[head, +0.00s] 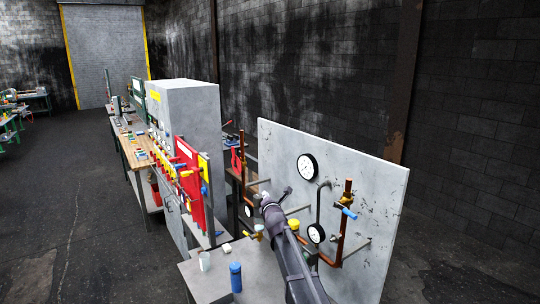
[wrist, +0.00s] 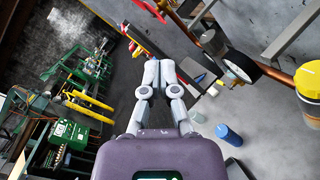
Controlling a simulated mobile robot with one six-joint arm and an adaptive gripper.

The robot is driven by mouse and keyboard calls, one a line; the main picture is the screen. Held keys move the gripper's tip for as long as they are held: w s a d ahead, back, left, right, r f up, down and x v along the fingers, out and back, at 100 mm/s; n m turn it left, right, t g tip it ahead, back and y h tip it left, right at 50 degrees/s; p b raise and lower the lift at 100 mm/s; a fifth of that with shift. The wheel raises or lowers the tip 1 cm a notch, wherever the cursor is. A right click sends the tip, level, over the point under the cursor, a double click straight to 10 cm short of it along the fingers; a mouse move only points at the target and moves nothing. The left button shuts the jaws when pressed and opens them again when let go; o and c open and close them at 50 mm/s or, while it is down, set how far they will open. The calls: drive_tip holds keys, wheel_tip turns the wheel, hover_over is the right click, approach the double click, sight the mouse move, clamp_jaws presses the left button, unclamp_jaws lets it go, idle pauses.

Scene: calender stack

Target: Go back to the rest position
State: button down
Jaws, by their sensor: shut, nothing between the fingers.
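My gripper (wrist: 159,64) is in the middle of the wrist view. Its two grey fingers are shut together with nothing between them. In the head view my gripper (head: 266,199) is at the far end of my arm, in front of the grey gauge panel (head: 360,190). The fingers are small there and partly hidden by my wrist. My gripper appears raised above the grey table (head: 196,275) and apart from the items on it.
The panel carries gauges (head: 307,167), copper pipes and a blue-handled valve (head: 348,213) close to my arm. A blue bottle (head: 235,277) and a white cup (head: 204,261) stand on the table. A red board (head: 187,185) stands beyond. Open floor (head: 70,230) lies left.

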drive_tip(key=s+d+f+m+g+h, duration=0.5)
drive_tip(key=s+d+f+m+g, duration=0.3)
drive_tip(key=s+d+f+m, duration=0.65)
drive_tip(key=s+d+f+m+g+y, duration=0.15)
drive_tip(key=s+m+g, duration=0.25)
drive_tip(key=s+m, duration=0.65)
drive_tip(key=s+d+f+m+g+h, duration=0.1)
drive_tip(key=s+d+f+m+g, duration=0.3)
drive_tip(key=s, duration=1.1)
drive_tip(key=s+f+g+b, duration=0.1)
drive_tip(key=f+b, duration=0.9)
drive_tip(key=s+a+f+m+b, duration=0.1)
drive_tip(key=s+f+b, duration=0.1)
drive_tip(key=f+b, duration=0.8)
drive_tip(key=shift+a+f+g+y+b, duration=0.3)
drive_tip(key=shift+g+y+b, duration=0.1)
drive_tip(key=shift+b, duration=0.4)
